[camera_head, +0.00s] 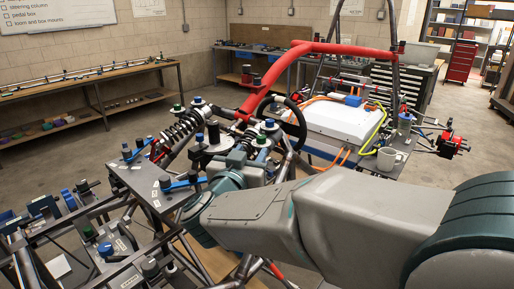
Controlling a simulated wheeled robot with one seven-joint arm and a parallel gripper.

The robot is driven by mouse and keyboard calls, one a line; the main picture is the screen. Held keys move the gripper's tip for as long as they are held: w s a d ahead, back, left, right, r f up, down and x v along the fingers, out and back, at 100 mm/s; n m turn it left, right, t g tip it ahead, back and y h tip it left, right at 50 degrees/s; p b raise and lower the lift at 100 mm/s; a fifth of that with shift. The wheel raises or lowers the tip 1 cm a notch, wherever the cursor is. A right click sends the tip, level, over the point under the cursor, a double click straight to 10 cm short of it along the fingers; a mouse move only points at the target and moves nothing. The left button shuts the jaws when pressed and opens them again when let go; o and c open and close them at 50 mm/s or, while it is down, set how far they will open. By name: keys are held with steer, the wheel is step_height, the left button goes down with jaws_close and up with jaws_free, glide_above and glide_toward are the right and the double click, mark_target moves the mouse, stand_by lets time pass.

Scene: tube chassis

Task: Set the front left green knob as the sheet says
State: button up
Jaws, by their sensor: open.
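Several knobs with green tops show on the tube chassis (265,82). Another green knob (262,140) is near a second damper, right of the first. I cannot tell which is the front left one or read any setting. A small sheet (148,7) hangs on the back wall, too small to read. My grey and teal arm reaches from the right to the centre; its gripper fingers cannot be made out.
A metal plate (150,186) with blue-handled clamps is left of my arm. A workbench (100,82) stands at the left wall. Open floor (40,165) is in front of it.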

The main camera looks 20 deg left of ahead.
steer(key=s, duration=0.4)
steer(key=shift+s, duration=0.15)
steer(key=w+d+f+n+g+y, duration=0.1)
steer(key=d+f+n+g+y, duration=0.15)
steer(key=d, duration=0.35)
steer(key=w+d+f+n+g+y, duration=0.1)
steer(key=w+d+f+g+y, duration=0.2)
steer(key=d, duration=0.4)
steer(key=s+d+f+m+g+h, duration=0.2)
steer(key=s+d+f+g+h, duration=0.1)
steer(key=s+d, duration=0.5)
steer(key=s+d+f+m+g+h, duration=0.1)
steer(key=s+d+f+g+h, duration=0.2)
steer(key=s+d+f+g, duration=0.3)
steer(key=s+d+f, duration=0.1)
steer(key=s+d, duration=0.2)
steer(key=d, duration=0.4)
steer(key=shift+s+f+m, duration=0.2)
steer(key=shift+f+m, duration=0.15)
steer(key=shift+g, duration=0.25)
